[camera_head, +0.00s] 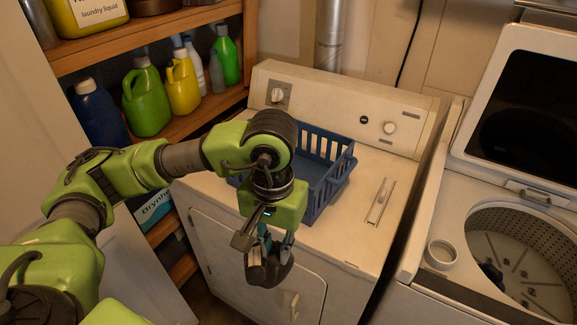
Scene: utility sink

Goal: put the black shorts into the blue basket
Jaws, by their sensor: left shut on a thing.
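The blue basket (322,187) stands on top of the white dryer, partly hidden behind my left arm. It looks empty where its inside shows. My left gripper (268,250) points down in front of the basket, over the dryer's front edge. It is shut on a small dark bundle, which appears to be the black shorts (272,274), hanging at its fingertips in front of the dryer door. My right gripper is not in view.
An open washer (515,255) stands at the right, with a small dark item (492,274) in its drum and a white cup (440,254) on its edge. Wooden shelves (190,122) with several bottles stand at the left. The dryer top (365,225) is clear right of the basket, except for a thin flat item (380,201).

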